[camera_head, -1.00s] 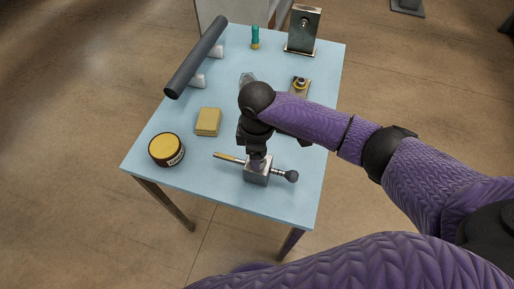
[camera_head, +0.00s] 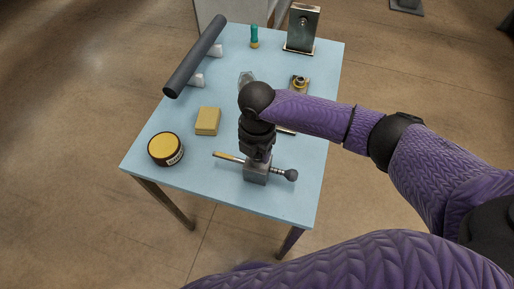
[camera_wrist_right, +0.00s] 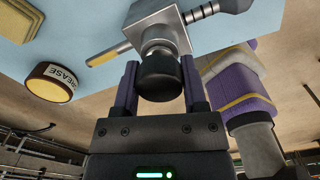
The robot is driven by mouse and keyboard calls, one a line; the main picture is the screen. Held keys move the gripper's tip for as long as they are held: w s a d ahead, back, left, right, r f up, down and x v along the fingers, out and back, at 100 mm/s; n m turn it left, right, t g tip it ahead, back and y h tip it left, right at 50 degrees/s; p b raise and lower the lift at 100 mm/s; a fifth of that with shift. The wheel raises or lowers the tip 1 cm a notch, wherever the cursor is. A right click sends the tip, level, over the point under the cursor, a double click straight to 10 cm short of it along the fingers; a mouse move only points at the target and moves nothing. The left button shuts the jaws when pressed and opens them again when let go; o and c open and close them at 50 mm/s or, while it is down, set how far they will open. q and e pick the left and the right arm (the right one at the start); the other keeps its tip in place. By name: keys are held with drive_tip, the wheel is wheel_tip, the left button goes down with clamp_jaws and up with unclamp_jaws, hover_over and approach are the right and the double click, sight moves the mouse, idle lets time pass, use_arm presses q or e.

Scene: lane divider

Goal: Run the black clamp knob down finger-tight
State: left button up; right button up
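The black clamp knob (camera_wrist_right: 160,78) sits on the metal clamp block (camera_wrist_right: 158,25), which stands near the front edge of the table and also shows in the head view (camera_head: 257,176). A yellow-ended rod (camera_head: 228,156) sticks out to its left and a black-ended shaft (camera_head: 290,175) to its right. My right gripper (camera_wrist_right: 160,82) points down over the block, with one finger on each side of the knob. The fingers appear to be shut on it. In the head view my right gripper (camera_head: 257,156) hides the knob. My left gripper is not in view.
On the blue table (camera_head: 215,181) are a grease tin (camera_head: 166,149), a yellow block (camera_head: 208,121), a dark bar (camera_head: 194,57) on white supports, a green-topped item (camera_head: 254,37), a metal upright (camera_head: 302,28) and a small brass fitting (camera_head: 300,82). The front left is clear.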

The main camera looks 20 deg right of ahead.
drive_tip(key=m, duration=0.3)
drive_tip(key=shift+m, duration=0.3)
drive_tip(key=m, duration=0.3)
drive_tip(key=shift+a+m, duration=0.1)
drive_tip(key=shift+m, duration=0.2)
drive_tip(key=m, duration=0.4)
drive_tip(key=shift+w+m, duration=0.1)
drive_tip(key=shift+m, duration=0.3)
drive_tip(key=o, duration=0.7)
